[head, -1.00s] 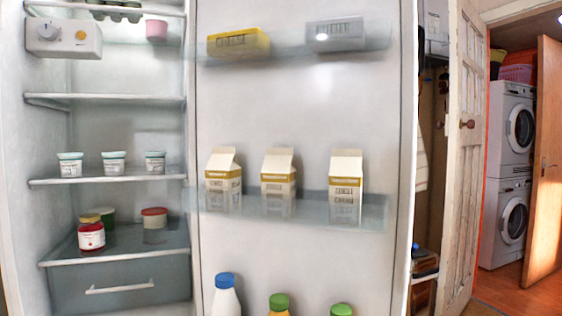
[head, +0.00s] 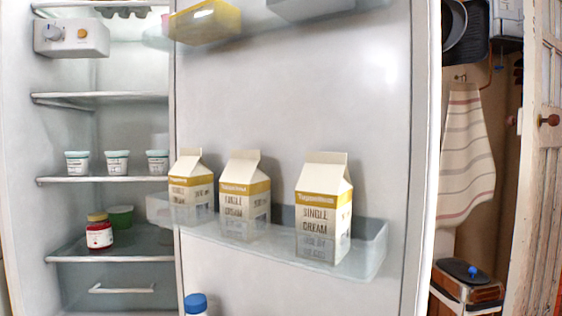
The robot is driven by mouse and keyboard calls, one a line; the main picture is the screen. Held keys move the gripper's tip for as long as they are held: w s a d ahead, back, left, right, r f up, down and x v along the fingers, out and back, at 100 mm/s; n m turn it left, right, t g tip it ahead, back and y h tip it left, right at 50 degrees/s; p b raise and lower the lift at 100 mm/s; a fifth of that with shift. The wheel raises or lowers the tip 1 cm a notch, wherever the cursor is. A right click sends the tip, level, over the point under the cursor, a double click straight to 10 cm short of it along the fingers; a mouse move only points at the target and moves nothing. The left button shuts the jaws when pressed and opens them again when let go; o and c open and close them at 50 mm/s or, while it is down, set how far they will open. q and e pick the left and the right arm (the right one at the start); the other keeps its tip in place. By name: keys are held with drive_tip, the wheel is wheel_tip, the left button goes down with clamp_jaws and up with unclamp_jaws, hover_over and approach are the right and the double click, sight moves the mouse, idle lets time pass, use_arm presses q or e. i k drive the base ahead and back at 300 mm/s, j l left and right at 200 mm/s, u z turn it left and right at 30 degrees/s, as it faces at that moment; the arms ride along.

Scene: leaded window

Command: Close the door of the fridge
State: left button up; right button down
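The fridge (head: 105,72) stands open at the left, with its lit shelves in view. Its door (head: 330,110) stands open across the middle and right of the view, inner side facing me. It covers part of the right side of the shelves. The door's shelf (head: 372,247) holds three cream cartons (head: 323,212). Part of a yellow box (head: 206,22) shows on the upper door shelf, and the blue cap (head: 195,303) of a bottle shows at the bottom edge. Neither of my grippers is in view.
Inside the fridge are white pots (head: 117,161), a red jar (head: 99,232), a green pot (head: 120,217) and a drawer (head: 121,288). Right of the door hang a striped towel (head: 466,155) and pans (head: 466,35). A wooden door (head: 545,150) stands at the far right.

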sight(363, 82)
drive_tip(key=l+u, duration=0.3)
drive_tip(key=l, duration=0.2)
drive_tip(key=l+u, duration=0.3)
drive_tip(key=l, duration=0.25)
drive_tip(key=l+u, duration=0.3)
drive_tip(key=l, duration=0.25)
drive_tip(key=i+l+u, duration=0.1)
drive_tip(key=l+u, duration=0.25)
drive_tip(key=l, duration=0.2)
drive_tip(key=l+u, duration=0.3)
drive_tip(key=l, duration=0.2)
drive_tip(key=l+u, duration=0.35)
drive_tip(key=l, duration=0.2)
drive_tip(key=k+l+u, duration=0.3)
drive_tip(key=k+l, duration=0.15)
drive_tip(key=k, duration=0.3)
drive_tip(key=i+l+z, duration=0.2)
drive_tip(key=j, duration=0.3)
